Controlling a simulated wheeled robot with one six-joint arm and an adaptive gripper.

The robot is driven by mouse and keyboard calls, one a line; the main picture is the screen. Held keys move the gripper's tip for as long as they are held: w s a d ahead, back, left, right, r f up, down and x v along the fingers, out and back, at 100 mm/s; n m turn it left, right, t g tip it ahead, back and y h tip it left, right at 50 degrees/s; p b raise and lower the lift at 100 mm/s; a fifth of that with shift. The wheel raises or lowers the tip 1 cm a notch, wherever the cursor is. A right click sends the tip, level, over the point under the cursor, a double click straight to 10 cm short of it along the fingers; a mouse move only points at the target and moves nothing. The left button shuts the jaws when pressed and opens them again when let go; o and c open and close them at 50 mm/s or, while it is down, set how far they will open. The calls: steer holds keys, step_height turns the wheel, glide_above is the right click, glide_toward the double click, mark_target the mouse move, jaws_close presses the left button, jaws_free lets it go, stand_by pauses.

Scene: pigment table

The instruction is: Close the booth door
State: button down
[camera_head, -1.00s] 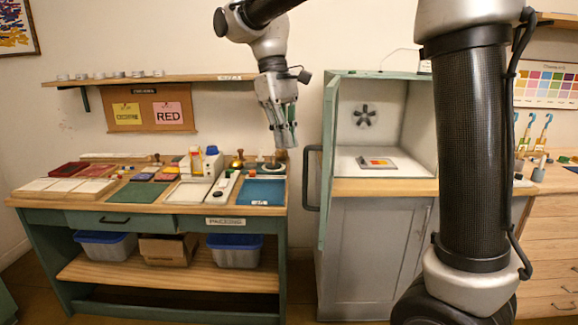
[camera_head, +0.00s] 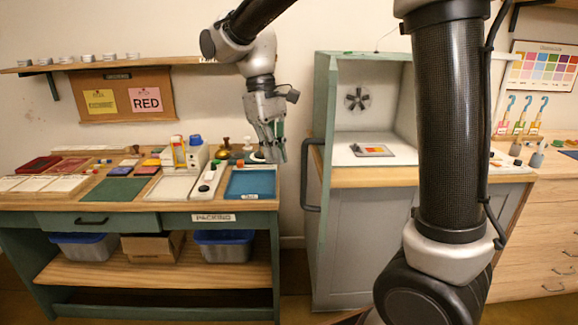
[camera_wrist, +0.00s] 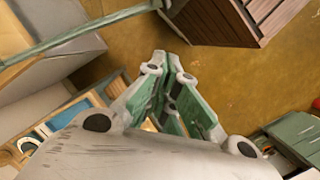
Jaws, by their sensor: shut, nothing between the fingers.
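The booth (camera_head: 370,58) has a green frame, a pale interior with a fan on its back wall, and a grey cabinet below. Its door (camera_head: 326,150) stands open, seen nearly edge-on at the booth's left side and pointing towards me. A dark bar handle (camera_head: 306,175) sticks out on the door's left face. My gripper (camera_head: 276,158) is shut and empty, left of the handle with a visible gap, in front of the packing table's right end. The wrist view shows the fingers (camera_wrist: 163,55) pointing over the brown floor. A green edge, possibly the door's, crosses its upper left.
A swatch card (camera_head: 372,150) lies inside the booth. A wooden drawer unit (camera_head: 550,235) stands at right. A narrow gap separates table and door.

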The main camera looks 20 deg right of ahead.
steer(key=shift+s+d+f, duration=0.35)
steer(key=shift+s, duration=0.35)
steer(key=shift+s+d+f, duration=0.3)
steer(key=shift+s+d, duration=0.05)
steer(key=shift+s, duration=0.3)
steer(key=shift+s+d+f, duration=0.35)
steer(key=shift+s, duration=0.35)
